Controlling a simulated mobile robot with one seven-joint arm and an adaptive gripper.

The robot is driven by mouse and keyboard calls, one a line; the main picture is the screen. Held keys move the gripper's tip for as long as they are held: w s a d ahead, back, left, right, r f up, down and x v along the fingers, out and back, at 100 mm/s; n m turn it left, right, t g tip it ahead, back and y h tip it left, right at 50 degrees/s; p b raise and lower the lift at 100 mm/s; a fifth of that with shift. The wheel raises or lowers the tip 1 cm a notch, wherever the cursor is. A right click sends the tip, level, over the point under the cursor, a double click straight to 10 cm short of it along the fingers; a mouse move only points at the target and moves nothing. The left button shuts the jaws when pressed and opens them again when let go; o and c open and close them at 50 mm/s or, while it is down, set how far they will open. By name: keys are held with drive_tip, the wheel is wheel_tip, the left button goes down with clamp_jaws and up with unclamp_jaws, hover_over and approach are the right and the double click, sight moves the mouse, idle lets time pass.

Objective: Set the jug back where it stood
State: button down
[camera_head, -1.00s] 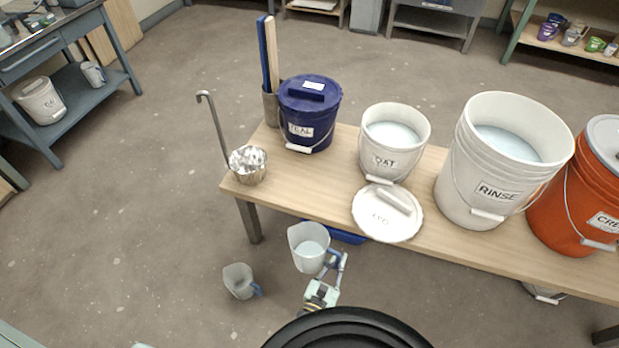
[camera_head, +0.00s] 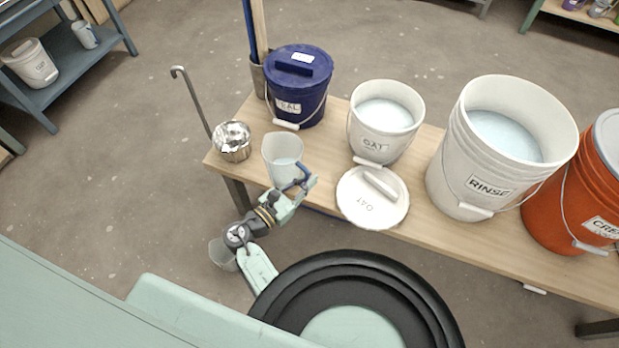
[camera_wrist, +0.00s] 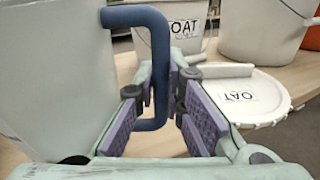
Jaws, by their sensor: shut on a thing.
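The jug (camera_head: 283,150) is pale and upright with pale contents and a blue handle. It appears over the front left of the wooden bench (camera_head: 320,168), between the metal ladle cup and the oat lid; I cannot tell if its base touches the wood. My gripper (camera_head: 303,184) is shut on the handle, on the jug's right side. In the wrist view the blue handle (camera_wrist: 158,50) passes between the purple finger pads, and the jug's wall (camera_wrist: 55,75) fills the left.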

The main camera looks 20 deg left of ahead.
drive_tip(key=w+f+b, duration=0.1)
drive_tip(key=b, duration=0.1)
drive_tip(key=w+f+b, duration=0.1)
drive_tip(key=w+b, duration=0.1)
drive_tip(key=w+f+b, duration=0.2)
drive_tip(key=shift+a, duration=0.35)
drive_tip(key=shift+r, duration=0.1)
drive_tip(key=c, duration=1.7)
unclamp_jaws()
drive_tip(key=shift+s, duration=0.1)
drive_tip(key=b+v, duration=0.1)
drive_tip(key=v, duration=1.1)
